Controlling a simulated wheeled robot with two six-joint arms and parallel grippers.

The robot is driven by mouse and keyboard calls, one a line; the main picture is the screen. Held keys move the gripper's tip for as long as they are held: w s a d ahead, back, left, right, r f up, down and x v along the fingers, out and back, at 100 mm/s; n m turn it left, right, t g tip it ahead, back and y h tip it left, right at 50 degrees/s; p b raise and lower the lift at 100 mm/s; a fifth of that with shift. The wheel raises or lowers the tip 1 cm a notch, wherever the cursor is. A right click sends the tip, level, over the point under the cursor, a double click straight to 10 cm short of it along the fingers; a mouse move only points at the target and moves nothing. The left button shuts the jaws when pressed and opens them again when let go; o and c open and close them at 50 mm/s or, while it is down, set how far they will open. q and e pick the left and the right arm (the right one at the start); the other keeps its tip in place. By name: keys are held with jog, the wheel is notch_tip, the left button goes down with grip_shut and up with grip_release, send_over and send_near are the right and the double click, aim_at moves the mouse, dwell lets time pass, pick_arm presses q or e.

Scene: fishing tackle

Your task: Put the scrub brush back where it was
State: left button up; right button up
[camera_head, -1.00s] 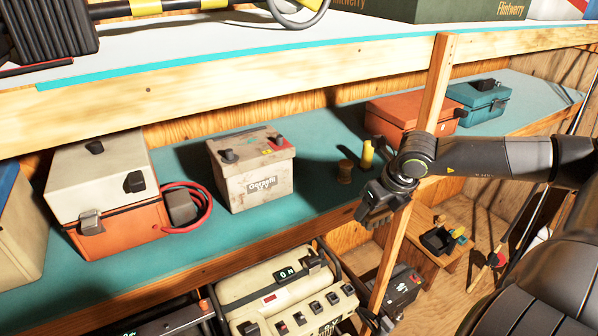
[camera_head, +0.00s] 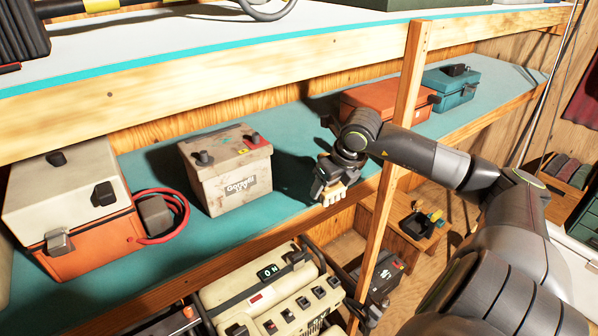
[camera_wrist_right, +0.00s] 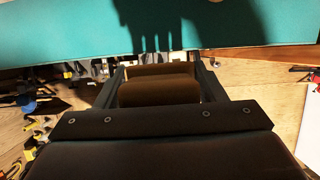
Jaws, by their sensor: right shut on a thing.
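My right gripper (camera_head: 328,186) is shut on the scrub brush (camera_head: 336,193), which shows as a small pale tan piece at the fingertips. It is in front of the middle shelf's front edge, right of the battery. In the right wrist view the brush (camera_wrist_right: 160,92) shows as a brown body across the space between the fingers, most of its detail in shade. The teal shelf (camera_head: 285,150) lies beyond it, and the gripper's shadow falls on that surface. My left gripper is not in view.
The battery (camera_head: 225,180) and an orange-and-cream box (camera_head: 75,225) stand left on the shelf. An orange box (camera_head: 375,105) and a teal box (camera_head: 450,90) stand right. A wooden post (camera_head: 408,85) rises close to my right arm. Teal surface is clear beside the battery.

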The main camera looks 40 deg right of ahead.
jog(key=w, duration=0.4)
jog(key=w+d, duration=0.1)
jog(key=w, duration=0.7)
jog(key=shift+w+d, duration=0.15)
jog(key=shift+d+f+p, duration=0.1)
jog(key=shift+f+p, duration=0.2)
jog(key=shift+f, duration=1.4)
jog(key=shift+f+b, duration=0.25)
jog(key=shift+b, duration=0.1)
jog(key=o, duration=0.6)
jog(key=shift+r, duration=0.1)
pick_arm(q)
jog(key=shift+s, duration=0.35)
